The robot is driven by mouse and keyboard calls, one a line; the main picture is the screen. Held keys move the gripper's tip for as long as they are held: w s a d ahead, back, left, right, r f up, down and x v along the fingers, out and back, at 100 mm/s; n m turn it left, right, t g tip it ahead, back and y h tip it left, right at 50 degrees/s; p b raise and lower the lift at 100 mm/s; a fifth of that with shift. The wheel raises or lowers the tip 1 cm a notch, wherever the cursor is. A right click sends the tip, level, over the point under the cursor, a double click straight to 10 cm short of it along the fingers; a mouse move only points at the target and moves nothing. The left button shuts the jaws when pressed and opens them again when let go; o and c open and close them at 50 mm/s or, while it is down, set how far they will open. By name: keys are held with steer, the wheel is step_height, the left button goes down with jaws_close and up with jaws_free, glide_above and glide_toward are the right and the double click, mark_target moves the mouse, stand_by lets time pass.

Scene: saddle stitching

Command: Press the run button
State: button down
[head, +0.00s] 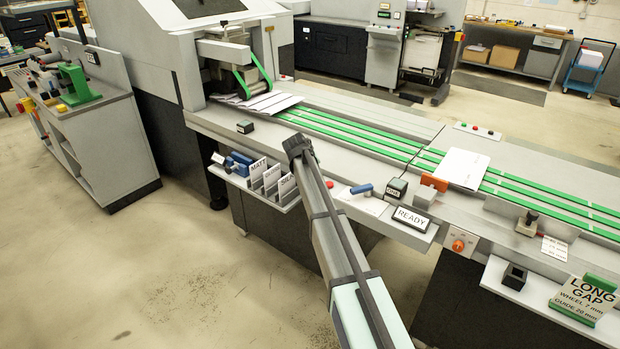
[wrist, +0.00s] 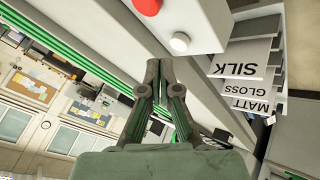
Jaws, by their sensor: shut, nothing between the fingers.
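In the wrist view, my gripper (wrist: 160,66) is shut with nothing between its fingers. Its tips are close to a round white button (wrist: 180,41) on a light grey panel face. A gap shows in the picture between tips and button; I cannot tell the depth. A larger red button (wrist: 147,6) sits beside the white one, cut by the top edge. I see no "run" label on either. In the head view, the dark end of my arm (head: 299,147) hangs in front of the machine's front edge. A red button (head: 329,184) shows just right of the arm; the white one is hidden there.
Cards marked SILK, GLOSS and MATT (wrist: 245,70) stand in a rack beside the panel. A READY sign (head: 411,218), a blue-handled tool (head: 361,189) and a dark block (head: 397,188) are to the right. Green belts (head: 370,142) run behind. Another button strip (head: 478,131) lies farther back.

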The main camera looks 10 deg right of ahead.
steer(key=w+r+t, duration=0.1)
steer(key=w+r, duration=0.3)
steer(key=r, duration=0.1)
steer(key=shift+w+d+r+h, duration=0.15)
steer(key=shift+r+h, duration=0.05)
steer(key=shift+h, duration=0.2)
steer(key=shift+f, duration=0.1)
step_height(320, 180, down, 7)
steer(key=shift+r+b, duration=0.1)
steer(key=shift+b, duration=1)
steer(key=shift+f+b, duration=0.45)
steer(key=shift+f, duration=0.5)
steer(key=shift+f, duration=0.1)
steer(key=shift+f+b, duration=0.35)
steer(key=shift+b, duration=0.05)
